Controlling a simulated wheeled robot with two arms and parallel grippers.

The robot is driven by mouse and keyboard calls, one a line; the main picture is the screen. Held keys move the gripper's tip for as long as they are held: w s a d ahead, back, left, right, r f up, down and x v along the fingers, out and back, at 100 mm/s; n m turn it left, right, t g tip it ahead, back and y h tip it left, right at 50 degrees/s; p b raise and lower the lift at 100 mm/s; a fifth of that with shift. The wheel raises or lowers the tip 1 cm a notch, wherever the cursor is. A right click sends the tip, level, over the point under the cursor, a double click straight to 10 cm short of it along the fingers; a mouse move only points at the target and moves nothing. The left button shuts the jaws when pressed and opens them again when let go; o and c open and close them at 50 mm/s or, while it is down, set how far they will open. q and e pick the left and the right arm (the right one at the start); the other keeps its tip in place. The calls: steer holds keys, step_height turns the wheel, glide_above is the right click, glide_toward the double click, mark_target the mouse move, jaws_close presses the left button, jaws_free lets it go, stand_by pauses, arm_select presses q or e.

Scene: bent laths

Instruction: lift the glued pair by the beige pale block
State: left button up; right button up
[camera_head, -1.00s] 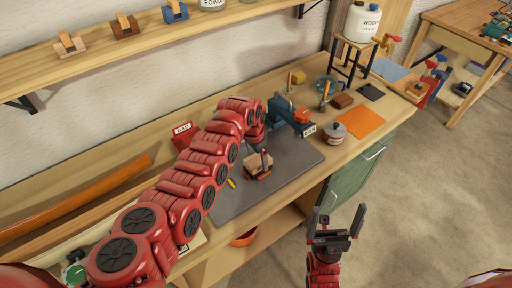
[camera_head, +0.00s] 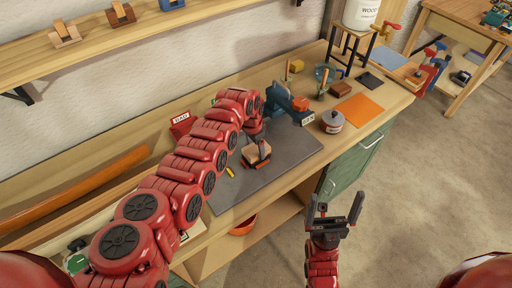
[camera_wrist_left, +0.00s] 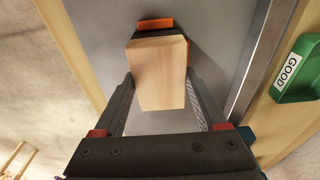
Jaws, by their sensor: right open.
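The beige pale block (camera_wrist_left: 160,72) fills the space between the fingers of my left gripper (camera_wrist_left: 161,78) in the left wrist view. The fingers meet its two sides with no clear gap. A dark piece with an orange end (camera_wrist_left: 154,24) shows at its far edge. In the head view the pale block (camera_head: 254,153) sits over the dark and orange-red piece on the grey mat (camera_head: 290,152); I cannot tell whether the pair is clear of the mat. My right gripper (camera_head: 338,207) is open and empty, in front of the bench over the floor.
A blue vise-like tool (camera_head: 283,103), a lidded pot (camera_head: 332,122) and an orange sheet (camera_head: 358,109) are right of the pair. A red BAD bin (camera_head: 182,124) is behind left; a green GOOD bin (camera_wrist_left: 298,72) shows in the wrist view. A yellow marker (camera_head: 230,172) lies nearby.

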mark_target(256, 148)
arm_select(q)
steer(key=c, duration=0.7)
steer(key=shift+r+p, duration=2)
steer(key=shift+r, duration=0.65)
steer(key=shift+c, duration=0.2)
steer(key=shift+r+p, duration=0.7)
steer(key=shift+r, duration=0.7)
